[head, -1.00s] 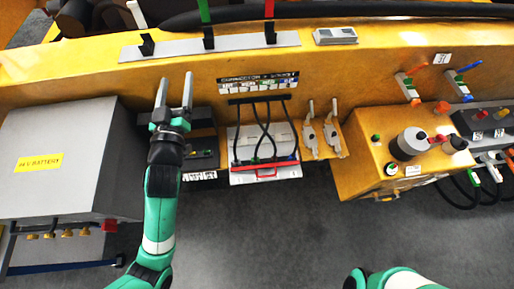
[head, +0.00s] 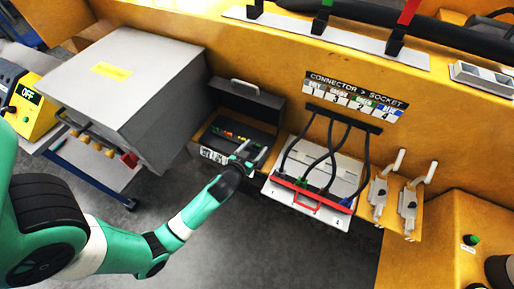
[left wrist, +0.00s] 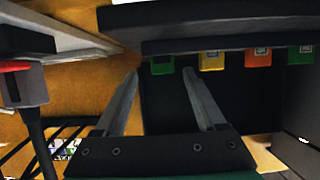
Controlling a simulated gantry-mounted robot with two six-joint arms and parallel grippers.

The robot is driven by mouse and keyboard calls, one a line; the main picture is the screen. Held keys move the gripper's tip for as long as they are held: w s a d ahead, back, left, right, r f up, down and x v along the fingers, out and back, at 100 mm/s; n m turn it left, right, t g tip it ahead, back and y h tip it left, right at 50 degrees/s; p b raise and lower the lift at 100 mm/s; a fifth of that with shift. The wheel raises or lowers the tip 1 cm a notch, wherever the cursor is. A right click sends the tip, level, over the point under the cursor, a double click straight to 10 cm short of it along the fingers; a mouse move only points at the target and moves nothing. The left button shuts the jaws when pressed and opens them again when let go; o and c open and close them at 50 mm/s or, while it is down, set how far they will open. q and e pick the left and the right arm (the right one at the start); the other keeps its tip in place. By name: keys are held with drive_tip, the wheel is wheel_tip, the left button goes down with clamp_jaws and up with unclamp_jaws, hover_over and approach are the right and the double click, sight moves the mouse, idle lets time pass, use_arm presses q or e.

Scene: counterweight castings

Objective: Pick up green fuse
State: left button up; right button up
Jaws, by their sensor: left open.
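A row of small coloured fuses sits in the dark open fuse box (head: 240,108) left of the connector panel. In the left wrist view the row shows a green fuse (left wrist: 162,64), a yellow fuse (left wrist: 211,60), an orange fuse (left wrist: 258,58) and another green fuse (left wrist: 300,54). My left gripper (head: 255,152) is open and empty at the box's front right corner. In the left wrist view its fingers (left wrist: 161,74) point toward the leftmost green fuse, one to each side of it in the picture, with no visible contact. My right gripper is out of view.
The connector panel (head: 340,172) with looped black cables and a red handle stands just right of my left gripper. A grey battery box (head: 125,75) is to the left. Two levers (head: 397,205) stand farther right. Grey floor is clear in front.

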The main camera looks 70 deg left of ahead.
sight(260, 141)
use_arm(q)
drive_tip(key=b+x, duration=0.1)
drive_tip(key=x, duration=0.5)
drive_tip(key=shift+s+a+f, duration=0.1)
drive_tip(key=shift+s+f, duration=0.05)
drive_tip(key=shift+s, duration=0.1)
clamp_jaws()
